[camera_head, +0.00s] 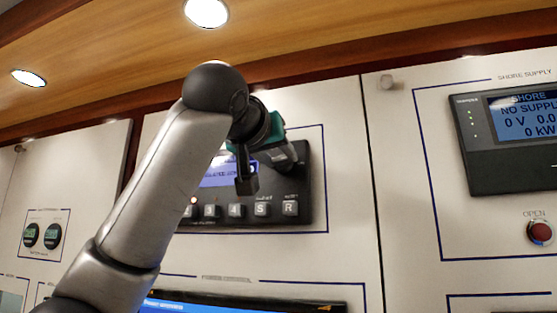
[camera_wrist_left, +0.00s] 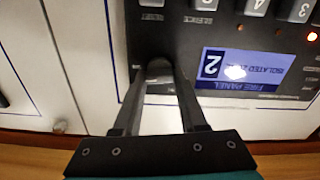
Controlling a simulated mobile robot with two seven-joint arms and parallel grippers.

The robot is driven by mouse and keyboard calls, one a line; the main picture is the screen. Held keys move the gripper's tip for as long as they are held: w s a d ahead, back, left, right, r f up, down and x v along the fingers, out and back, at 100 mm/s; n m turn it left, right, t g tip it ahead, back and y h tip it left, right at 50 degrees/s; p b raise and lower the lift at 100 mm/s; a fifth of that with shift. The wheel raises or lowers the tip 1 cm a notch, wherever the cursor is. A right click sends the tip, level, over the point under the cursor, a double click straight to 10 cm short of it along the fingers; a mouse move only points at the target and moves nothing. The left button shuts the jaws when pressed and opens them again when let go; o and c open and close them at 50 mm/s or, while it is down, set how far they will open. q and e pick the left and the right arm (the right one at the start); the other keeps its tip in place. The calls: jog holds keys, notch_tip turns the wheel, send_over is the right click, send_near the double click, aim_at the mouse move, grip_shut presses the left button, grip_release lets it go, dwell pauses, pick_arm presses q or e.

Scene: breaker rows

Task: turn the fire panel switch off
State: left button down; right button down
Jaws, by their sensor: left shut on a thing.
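The fire panel (camera_head: 305,205) is a black unit with a blue display and a row of grey keys, mounted on the white wall. In the left wrist view it appears upside down, with the display (camera_wrist_left: 243,70) reading "FIRE PANEL" and "ISOLATED". A dark round switch knob (camera_wrist_left: 158,66) sits near the panel's edge, beside the display. My left gripper (camera_wrist_left: 160,78) is shut on this knob, with one finger on each side. In the head view my left gripper (camera_head: 290,158) is at the panel's upper right, and the knob is hidden there. My right gripper is not in view.
A shore supply meter (camera_head: 515,145) and a red OPEN button (camera_head: 540,232) are on the wall panel to the right. Two round gauges (camera_head: 41,235) are at the left. A lit screen (camera_head: 215,306) is below. A wooden ceiling (camera_head: 330,30) runs above.

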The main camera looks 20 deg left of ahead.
pick_arm(q)
jog(key=n+b, duration=0.1)
jog(key=n, duration=0.2)
jog(key=shift+f+b, duration=0.15)
jog(key=shift+b, duration=0.2)
jog(key=n+b, duration=0.1)
jog(key=n, duration=0.4)
jog(key=shift+b, duration=0.35)
jog(key=n, duration=0.4)
jog(key=shift+a+b, duration=0.1)
jog(key=shift+b, duration=0.3)
jog(key=shift+f+n, duration=0.1)
jog(key=shift+n, duration=2)
jog(key=shift+a, duration=0.1)
jog(key=shift+c, duration=2.3)
grip_release()
